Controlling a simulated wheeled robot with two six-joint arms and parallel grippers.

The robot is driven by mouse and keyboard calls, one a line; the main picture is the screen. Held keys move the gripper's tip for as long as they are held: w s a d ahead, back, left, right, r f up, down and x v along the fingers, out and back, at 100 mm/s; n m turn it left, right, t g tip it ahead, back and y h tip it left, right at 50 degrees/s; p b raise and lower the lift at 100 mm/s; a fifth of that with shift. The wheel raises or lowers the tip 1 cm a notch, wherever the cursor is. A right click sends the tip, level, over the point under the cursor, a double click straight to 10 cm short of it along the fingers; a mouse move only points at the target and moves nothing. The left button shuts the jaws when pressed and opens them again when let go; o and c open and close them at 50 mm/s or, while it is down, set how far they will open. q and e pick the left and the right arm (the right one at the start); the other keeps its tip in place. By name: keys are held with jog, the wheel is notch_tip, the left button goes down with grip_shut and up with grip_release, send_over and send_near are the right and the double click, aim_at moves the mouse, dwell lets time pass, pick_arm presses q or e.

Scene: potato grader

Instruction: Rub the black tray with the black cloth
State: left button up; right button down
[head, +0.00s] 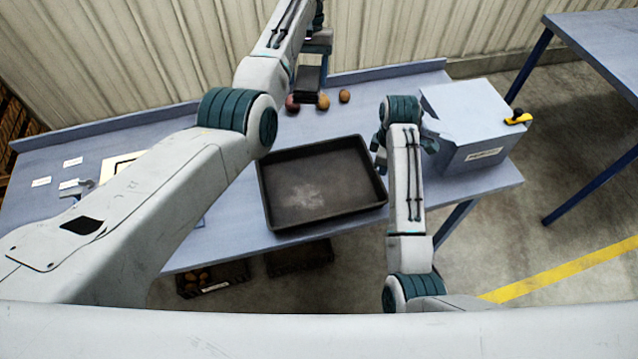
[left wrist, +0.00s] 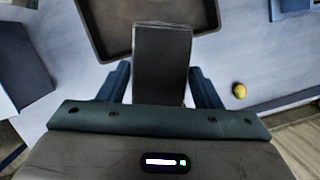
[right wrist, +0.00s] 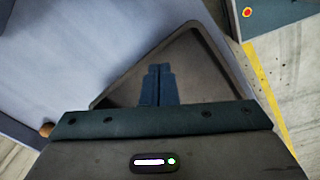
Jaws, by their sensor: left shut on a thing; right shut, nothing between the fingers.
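The black tray (head: 275,200) lies on the table, with a pale dusty smudge (head: 303,195) on its floor. It also shows at the top of the left wrist view (left wrist: 95,35) and in the right wrist view (right wrist: 215,60). My left gripper (head: 316,62) is at the far side of the table, beyond the tray. It is shut on a dark folded piece, which looks like the black cloth (left wrist: 162,60); the cloth shows in the head view (head: 307,80). My right gripper (right wrist: 157,85) is shut and empty, at the tray's right side; its fingertips are hard to see in the head view.
Several potatoes (head: 345,96) lie beside the held cloth. A blue-grey box (head: 480,157) with a yellow-and-black item (head: 518,119) stands to the right. Small labels (head: 73,162) lie at the table's left. A crate of potatoes (head: 212,285) is below the front edge.

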jog(key=w+a+r, duration=0.1)
jog(key=w, duration=0.1)
pick_arm(q)
jog(key=shift+f, duration=0.1)
notch_tip(320, 180, down, 6)
jog(key=b, duration=0.6)
jog(key=shift+f+b, duration=0.25)
jog(key=shift+b, duration=0.15)
pick_arm(e)
jog(key=n, duration=0.1)
send_over(372, 186)
notch_tip(372, 186, down, 5)
jog(key=shift+w+r, duration=0.1)
jog(key=shift+r, duration=0.1)
pick_arm(q)
jog(key=shift+r, duration=0.1)
pick_arm(e)
jog(key=shift+f, duration=0.55)
dwell(0.7)
pick_arm(q)
jog(key=shift+r, duration=0.1)
pick_arm(e)
jog(key=shift+r, duration=0.1)
